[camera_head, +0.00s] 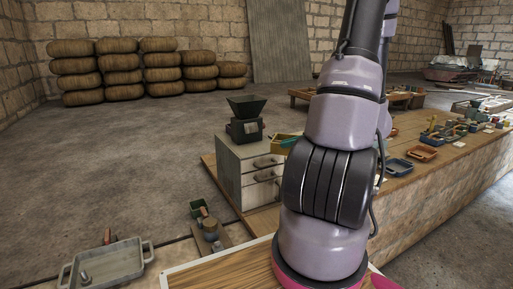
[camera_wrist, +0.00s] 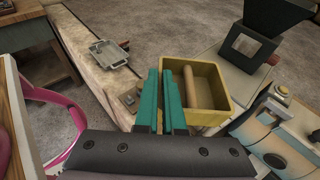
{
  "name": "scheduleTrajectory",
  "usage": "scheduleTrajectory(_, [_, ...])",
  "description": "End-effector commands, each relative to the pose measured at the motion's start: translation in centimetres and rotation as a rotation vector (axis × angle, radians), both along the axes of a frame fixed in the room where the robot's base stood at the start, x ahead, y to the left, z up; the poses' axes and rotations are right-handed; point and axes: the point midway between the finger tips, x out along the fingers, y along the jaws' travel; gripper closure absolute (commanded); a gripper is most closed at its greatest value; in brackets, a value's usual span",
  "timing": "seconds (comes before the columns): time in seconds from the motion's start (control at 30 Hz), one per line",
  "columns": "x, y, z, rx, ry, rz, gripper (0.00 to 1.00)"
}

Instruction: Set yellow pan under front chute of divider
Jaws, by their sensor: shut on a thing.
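The yellow pan (camera_wrist: 222,72) is an open box with a tan cylinder (camera_wrist: 190,88) inside. My gripper (camera_wrist: 176,76) has teal fingers, close together and shut on the pan's near-left wall. In the head view the yellow pan (camera_head: 281,137) shows as a small patch beside my arm, which hides most of it and the gripper. The divider (camera_head: 246,121), a dark hopper on a squarish body, stands on a grey cabinet just left of the pan. In the wrist view the divider (camera_wrist: 246,46) is right of and beyond the pan, with a square opening facing it. I cannot tell the pan's height above the cabinet.
The grey drawer cabinet (camera_head: 236,162) stands at the end of a long wooden bench (camera_head: 395,183) with trays and parts. A grey metal tray (camera_head: 105,268) lies at lower left. A machine with rounded housings (camera_wrist: 285,125) is close on the right in the wrist view.

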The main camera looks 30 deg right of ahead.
Motion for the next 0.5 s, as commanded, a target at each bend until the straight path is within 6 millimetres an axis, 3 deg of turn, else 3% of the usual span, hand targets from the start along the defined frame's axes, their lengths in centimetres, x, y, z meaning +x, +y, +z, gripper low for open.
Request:
scheduleTrajectory(0.17, [3.7, 0.3, 0.0, -0.002, -0.002, 0.006, 1.0])
scheduleTrajectory(0.5, [12.9, 0.6, 0.0, -0.002, -0.003, 0.005, 1.0])
